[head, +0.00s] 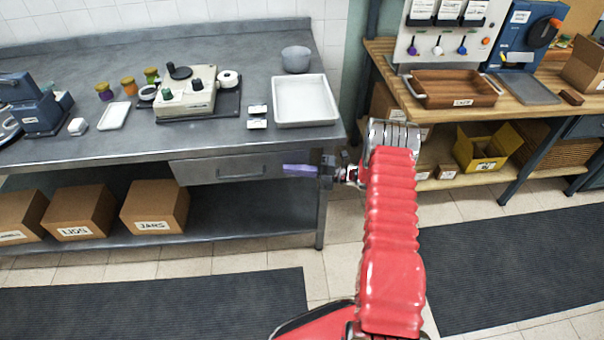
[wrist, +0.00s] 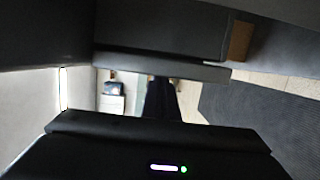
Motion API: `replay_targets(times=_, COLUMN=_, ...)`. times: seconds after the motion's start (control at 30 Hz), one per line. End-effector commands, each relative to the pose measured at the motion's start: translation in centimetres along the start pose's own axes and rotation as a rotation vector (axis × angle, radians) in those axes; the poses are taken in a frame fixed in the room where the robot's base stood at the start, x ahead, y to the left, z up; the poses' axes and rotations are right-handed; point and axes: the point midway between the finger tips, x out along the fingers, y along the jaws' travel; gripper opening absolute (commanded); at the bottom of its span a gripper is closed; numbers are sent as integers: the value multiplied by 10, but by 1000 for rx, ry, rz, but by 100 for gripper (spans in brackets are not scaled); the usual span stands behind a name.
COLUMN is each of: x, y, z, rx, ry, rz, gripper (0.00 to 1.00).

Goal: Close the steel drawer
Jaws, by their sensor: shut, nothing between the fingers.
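The steel drawer (head: 215,171) is under the top of the steel bench in the head view, with a bar handle (head: 241,175) on its grey front. Its front seems to stand a little out from the bench edge, but how far is hard to tell. My gripper (head: 296,170) is at the right end of the drawer front, pointing left, to the right of the handle. Its fingers are shut and empty. Whether they touch the front cannot be told. In the wrist view the fingers (wrist: 160,99) are dark and the drawer cannot be made out surely.
The steel bench (head: 60,158) carries a white tray (head: 304,101), a grey bowl (head: 296,59) and a scale-like device (head: 186,99). Cardboard boxes (head: 155,207) stand on its lower shelf. A wooden bench (head: 395,75) is to the right. Floor with dark mats (head: 160,308) lies in front.

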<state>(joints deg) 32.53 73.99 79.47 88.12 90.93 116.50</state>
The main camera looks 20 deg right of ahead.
Motion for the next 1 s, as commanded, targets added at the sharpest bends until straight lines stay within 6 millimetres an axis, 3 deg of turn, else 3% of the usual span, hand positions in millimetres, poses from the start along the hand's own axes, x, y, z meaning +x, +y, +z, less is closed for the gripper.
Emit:
replay_targets(times=0.23, x=3, y=1, z=6, rx=-2, ry=2, rz=-1, gripper=0)
replay_targets(times=0.67, x=-10, y=3, z=13, rx=-9, ry=-20, rz=-3, gripper=0)
replay_targets(times=0.87, x=-12, y=3, z=6, rx=-7, ry=-18, rz=-2, gripper=0)
replay_targets(times=1.0, x=-11, y=1, z=-11, rx=1, ry=-6, rz=-2, gripper=0)
